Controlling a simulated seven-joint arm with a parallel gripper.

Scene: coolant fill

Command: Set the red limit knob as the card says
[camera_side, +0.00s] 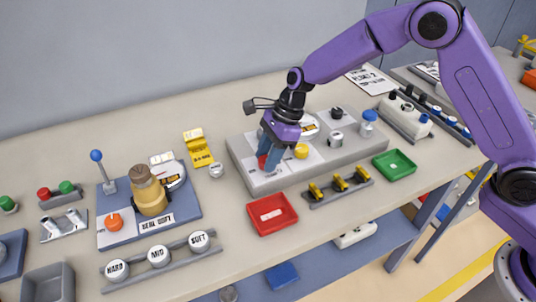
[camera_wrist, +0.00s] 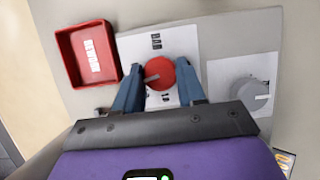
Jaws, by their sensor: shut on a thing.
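The red knob (camera_wrist: 180,75) sits on a white label plate on the grey panel (camera_side: 240,150). A grey mark shows on the left part of its face in the wrist view. Its scale print is too small to read. In the side view only a bit of the red knob (camera_side: 262,162) shows beside my fingers. My gripper (camera_wrist: 160,82) is shut on the red knob, one blue finger on each side; it points down at the panel's left part in the side view (camera_side: 266,165). A white printed card (camera_side: 370,80) lies at the back right; its text is not clearly legible.
A red tray (camera_side: 272,230) stands in front of the panel, close to my fingers. A yellow knob (camera_side: 301,151) and a grey knob (camera_side: 336,139) sit nearby on the panel. A green tray (camera_side: 394,176) is at right. A seal-tester-like station (camera_side: 185,215) stands left.

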